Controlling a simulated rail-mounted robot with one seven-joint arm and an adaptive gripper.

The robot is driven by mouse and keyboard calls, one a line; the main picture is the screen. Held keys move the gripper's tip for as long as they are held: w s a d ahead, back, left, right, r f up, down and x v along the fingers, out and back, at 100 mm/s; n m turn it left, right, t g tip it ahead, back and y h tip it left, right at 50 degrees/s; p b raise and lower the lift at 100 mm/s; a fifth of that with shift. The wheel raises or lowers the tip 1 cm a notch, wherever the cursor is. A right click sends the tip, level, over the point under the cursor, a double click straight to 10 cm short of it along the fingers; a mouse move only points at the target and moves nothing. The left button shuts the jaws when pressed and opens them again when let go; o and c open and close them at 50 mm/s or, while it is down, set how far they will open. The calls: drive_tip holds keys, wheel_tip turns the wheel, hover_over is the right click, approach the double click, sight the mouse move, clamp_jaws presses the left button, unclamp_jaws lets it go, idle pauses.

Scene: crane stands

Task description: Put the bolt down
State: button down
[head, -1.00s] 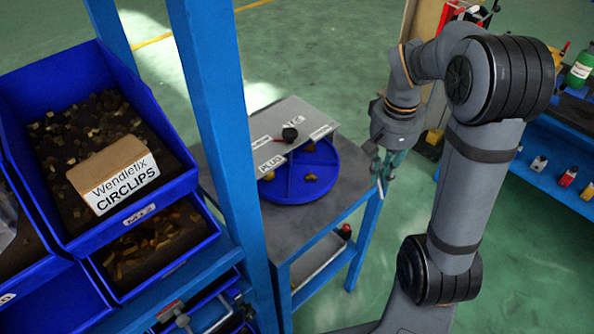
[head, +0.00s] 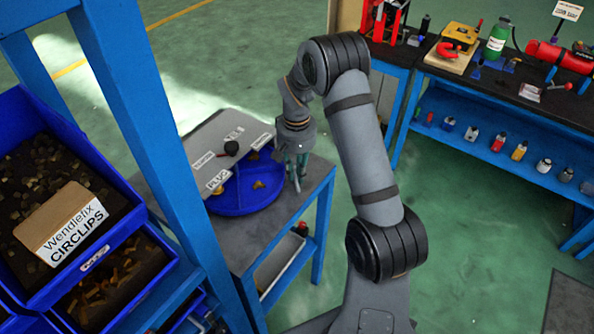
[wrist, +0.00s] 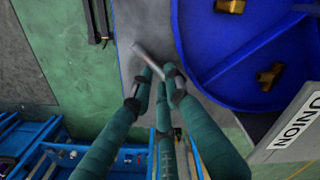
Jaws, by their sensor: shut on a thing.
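My gripper (wrist: 158,78) has teal fingers and is shut on a grey metal bolt (wrist: 150,58). The bolt's shank sticks out past the fingertips in the wrist view. It lies over the bare grey top of a small table (wrist: 133,75), just left of a blue round tray (wrist: 200,50); I cannot tell whether it touches the top. In the head view my gripper (head: 297,165) points down at the table's right side, beside the tray (head: 245,203). The bolt is too small to make out clearly there.
A grey labelled lid (head: 205,155) with a black knob covers part of the divided tray, which holds brass fittings (wrist: 268,75). A blue rack post (head: 140,120) and parts bins (head: 60,130) stand at left. A blue workbench (head: 500,85) stands at right.

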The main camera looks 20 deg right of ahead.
sight(297, 177)
drive_tip(key=shift+f, duration=0.25)
drive_tip(key=shift+f+b, duration=0.2)
drive_tip(key=shift+b, duration=0.1)
drive_tip(key=c, duration=2)
unclamp_jaws()
drive_tip(key=shift+r, duration=0.2)
drive_tip(key=shift+o, duration=0.5)
wheel_tip(297, 177, up, 12)
